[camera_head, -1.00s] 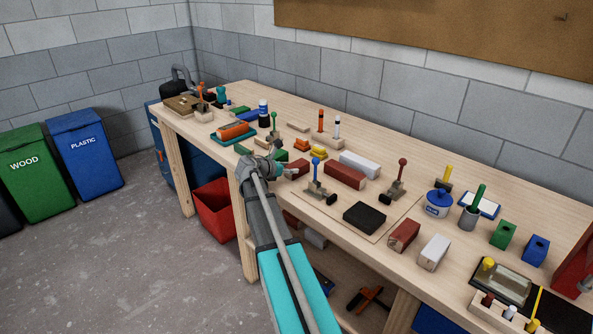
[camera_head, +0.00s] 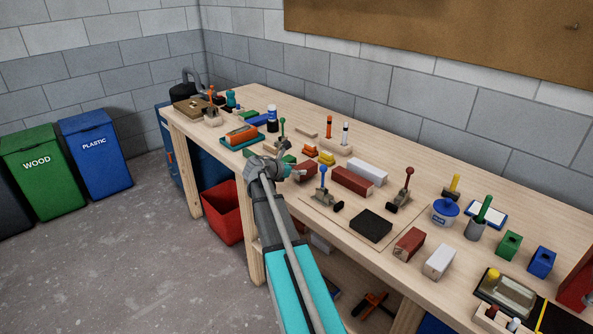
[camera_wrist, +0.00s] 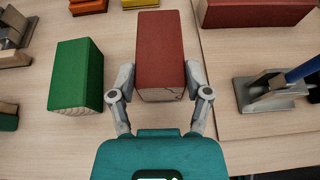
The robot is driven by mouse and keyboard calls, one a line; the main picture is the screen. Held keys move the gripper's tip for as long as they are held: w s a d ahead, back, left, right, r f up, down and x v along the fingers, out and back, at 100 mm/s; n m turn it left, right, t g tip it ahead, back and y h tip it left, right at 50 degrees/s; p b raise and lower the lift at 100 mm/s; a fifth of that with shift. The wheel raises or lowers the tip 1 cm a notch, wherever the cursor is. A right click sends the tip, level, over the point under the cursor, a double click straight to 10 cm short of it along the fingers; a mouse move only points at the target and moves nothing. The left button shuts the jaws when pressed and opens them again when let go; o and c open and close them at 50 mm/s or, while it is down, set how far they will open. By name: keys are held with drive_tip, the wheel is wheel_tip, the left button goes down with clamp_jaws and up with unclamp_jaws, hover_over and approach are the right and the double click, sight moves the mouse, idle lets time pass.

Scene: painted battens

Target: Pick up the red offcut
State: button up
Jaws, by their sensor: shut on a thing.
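The red offcut (camera_wrist: 161,52) is a short red-painted block with a bare wood end, upper middle in the wrist view. My gripper (camera_wrist: 160,78) has one finger on each side of it and is shut on it. In the head view the red offcut (camera_head: 306,171) shows just beyond my gripper (camera_head: 293,173), partly hidden by it. I cannot tell whether it is clear of the bench top.
A green block (camera_wrist: 77,75) lies close to the left in the wrist view. A blue-handled clamp (camera_wrist: 275,88) stands to the right. A long red batten (camera_head: 352,180) and a white one (camera_head: 367,171) lie behind. A black pad (camera_head: 371,225) lies nearer the front edge.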

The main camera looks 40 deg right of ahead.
drive_tip(key=s+a+r+p, duration=0.8)
drive_tip(key=a+r+p, duration=0.2)
drive_tip(key=a, duration=0.1)
drive_tip(key=shift+a+r, duration=0.25)
drive_tip(key=shift+r, duration=0.15)
